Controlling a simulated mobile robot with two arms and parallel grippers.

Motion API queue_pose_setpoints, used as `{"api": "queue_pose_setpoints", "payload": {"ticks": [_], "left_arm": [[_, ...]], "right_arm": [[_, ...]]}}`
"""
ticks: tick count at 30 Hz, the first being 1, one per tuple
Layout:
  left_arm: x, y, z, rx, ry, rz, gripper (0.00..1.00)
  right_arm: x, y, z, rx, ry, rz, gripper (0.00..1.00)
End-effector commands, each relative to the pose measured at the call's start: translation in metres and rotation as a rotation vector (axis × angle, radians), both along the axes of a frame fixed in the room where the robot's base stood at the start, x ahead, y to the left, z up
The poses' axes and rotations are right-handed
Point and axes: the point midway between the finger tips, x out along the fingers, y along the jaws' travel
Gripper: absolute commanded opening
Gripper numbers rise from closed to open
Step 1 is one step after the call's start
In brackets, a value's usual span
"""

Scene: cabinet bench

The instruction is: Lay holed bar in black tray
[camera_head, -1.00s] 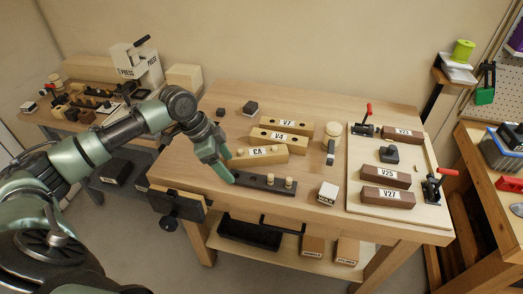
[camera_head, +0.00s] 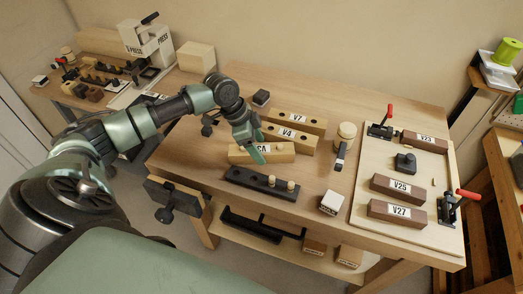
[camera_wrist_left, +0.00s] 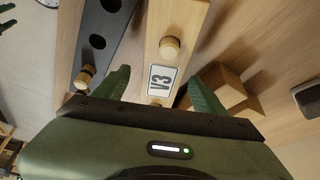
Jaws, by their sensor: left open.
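The pale wooden bar V3 (camera_head: 284,156) lies on the bench, with pegs in it in the left wrist view (camera_wrist_left: 172,47). Bars V4 (camera_head: 304,145) and V7 (camera_head: 315,126), with dark holes in their tops, lie behind it. A dark bar (camera_head: 240,181) with two pegs at its right lies in front; the left wrist view shows open holes in it (camera_wrist_left: 97,41). My left gripper (camera_head: 250,146) is open at V3; in the left wrist view its fingers (camera_wrist_left: 160,88) straddle V3. Contact cannot be told. The black tray (camera_head: 250,231) is below the bench top. My right gripper is out of view.
A pale board (camera_head: 385,232) there carries brown blocks and red-handled clamps. A vise (camera_head: 173,198) is at the bench's left front.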

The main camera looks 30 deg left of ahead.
Motion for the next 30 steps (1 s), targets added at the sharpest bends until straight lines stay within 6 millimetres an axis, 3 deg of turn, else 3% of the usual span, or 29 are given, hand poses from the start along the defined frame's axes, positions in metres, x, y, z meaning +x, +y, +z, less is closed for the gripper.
{"api": "queue_pose_setpoints", "payload": {"ticks": [5,12,14,20,30], "left_arm": [[0.004,-0.006,-0.017,0.0,0.0,0.001,0.71],[0.005,-0.006,-0.02,0.002,-0.001,0.001,0.71],[0.005,-0.006,-0.019,0.002,-0.001,0.001,0.57],[0.005,-0.006,-0.019,0.002,-0.001,0.001,0.01],[0.005,-0.006,-0.016,0.0,-0.004,0.0,0.0]], "right_arm": [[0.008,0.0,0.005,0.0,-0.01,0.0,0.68],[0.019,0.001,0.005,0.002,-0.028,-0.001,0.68],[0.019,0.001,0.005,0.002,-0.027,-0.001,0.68],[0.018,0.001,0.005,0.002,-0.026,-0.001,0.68],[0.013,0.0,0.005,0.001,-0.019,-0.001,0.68]]}}
